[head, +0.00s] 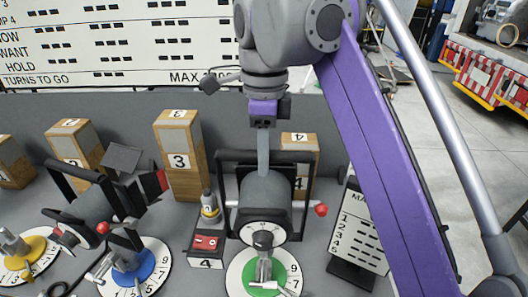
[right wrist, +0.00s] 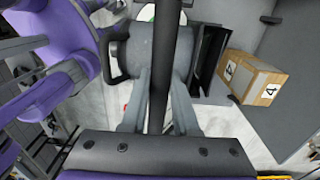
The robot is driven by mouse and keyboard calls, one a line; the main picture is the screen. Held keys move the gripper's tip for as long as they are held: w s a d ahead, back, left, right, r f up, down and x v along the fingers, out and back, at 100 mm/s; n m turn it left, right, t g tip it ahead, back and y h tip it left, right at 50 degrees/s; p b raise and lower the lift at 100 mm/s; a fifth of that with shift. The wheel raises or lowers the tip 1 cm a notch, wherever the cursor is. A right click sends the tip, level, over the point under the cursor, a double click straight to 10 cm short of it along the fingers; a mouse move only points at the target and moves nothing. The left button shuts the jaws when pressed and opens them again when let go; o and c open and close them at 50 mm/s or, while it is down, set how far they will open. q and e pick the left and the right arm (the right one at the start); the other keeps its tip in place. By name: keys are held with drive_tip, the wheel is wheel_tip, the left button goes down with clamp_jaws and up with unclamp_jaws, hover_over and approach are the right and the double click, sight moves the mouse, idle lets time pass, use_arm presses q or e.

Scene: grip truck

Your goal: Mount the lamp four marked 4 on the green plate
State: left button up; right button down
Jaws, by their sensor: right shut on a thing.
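The lamp (head: 266,190), a grey cylinder with a dark frame and a red knob, hangs above or at the green plate (head: 262,290) in the head view. My right gripper (head: 263,170) reaches down to its top and is shut on it. In the right wrist view, a dark bar of the lamp runs between the fingers of this gripper (right wrist: 160,105). A metal fitting (head: 264,268) stands on the green plate under the lamp's front. I cannot tell whether the lamp touches it. My left gripper is not in view.
A wooden block marked 4 (head: 308,142) stands behind the lamp, and one marked 3 (head: 180,150) to its left. Another lamp (head: 92,205) is near the blue plate (head: 152,265).

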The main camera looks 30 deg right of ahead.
sight(263, 187)
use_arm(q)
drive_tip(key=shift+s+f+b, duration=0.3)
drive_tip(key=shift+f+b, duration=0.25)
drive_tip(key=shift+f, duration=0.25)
use_arm(e)
drive_tip(key=shift+f, duration=1.25)
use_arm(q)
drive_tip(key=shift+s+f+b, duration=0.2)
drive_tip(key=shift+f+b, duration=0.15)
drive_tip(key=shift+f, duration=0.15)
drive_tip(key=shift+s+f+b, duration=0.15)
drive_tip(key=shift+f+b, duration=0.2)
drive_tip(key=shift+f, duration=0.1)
use_arm(e)
drive_tip(key=shift+f, duration=1.6)
drive_tip(key=c, duration=0.6)
unclamp_jaws()
